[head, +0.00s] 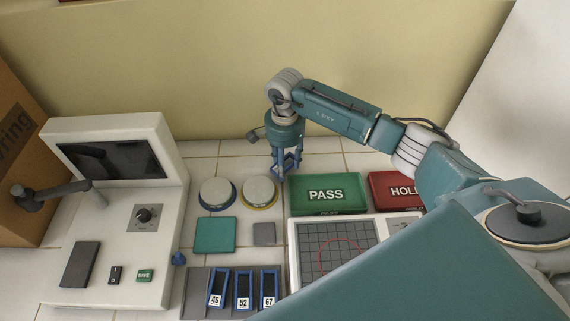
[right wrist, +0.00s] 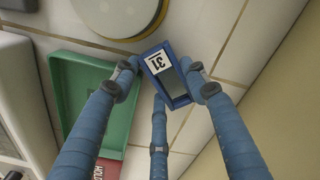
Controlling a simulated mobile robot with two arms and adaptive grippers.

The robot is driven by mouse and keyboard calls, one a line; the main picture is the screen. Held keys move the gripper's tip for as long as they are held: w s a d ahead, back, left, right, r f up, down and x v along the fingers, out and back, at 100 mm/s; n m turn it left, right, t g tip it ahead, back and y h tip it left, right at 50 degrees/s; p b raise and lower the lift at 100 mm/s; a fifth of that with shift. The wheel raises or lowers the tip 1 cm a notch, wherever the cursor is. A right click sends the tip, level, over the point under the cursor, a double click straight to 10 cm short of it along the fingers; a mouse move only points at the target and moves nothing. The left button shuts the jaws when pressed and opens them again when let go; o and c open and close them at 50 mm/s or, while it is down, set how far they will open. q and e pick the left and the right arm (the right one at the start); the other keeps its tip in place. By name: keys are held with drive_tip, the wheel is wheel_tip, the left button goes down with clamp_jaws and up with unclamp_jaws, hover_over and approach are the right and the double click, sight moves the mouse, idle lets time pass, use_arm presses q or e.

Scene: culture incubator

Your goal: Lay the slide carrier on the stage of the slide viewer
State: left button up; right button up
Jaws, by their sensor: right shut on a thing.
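My right gripper (head: 287,166) hangs fingers down behind the green PASS tray in the head view. In the right wrist view its fingers (right wrist: 162,78) are shut around a slide carrier (right wrist: 160,64), a small blue frame with a white label reading 31. The carrier is hard to make out in the head view. The slide viewer (head: 62,137) is the white device at the left, with a dark screen, a knob and a green SAVE button. A dark rectangular plate (head: 80,264) on its base looks like the stage, and it is bare. My left gripper is not in view.
Blue carriers labelled 46, 52 and 67 sit in a grey rack (head: 194,292) at the front. Two round lidded items (head: 258,191), a teal pad (head: 214,235) and a grid panel (head: 308,238) lie between. PASS (head: 326,195) and HOLD (head: 392,190) trays stand right. A cardboard box (head: 18,150) is far left.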

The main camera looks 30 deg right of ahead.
drive_tip(key=shift+f, duration=0.8)
drive_tip(key=o, duration=1.1)
drive_tip(key=shift+r, duration=0.1)
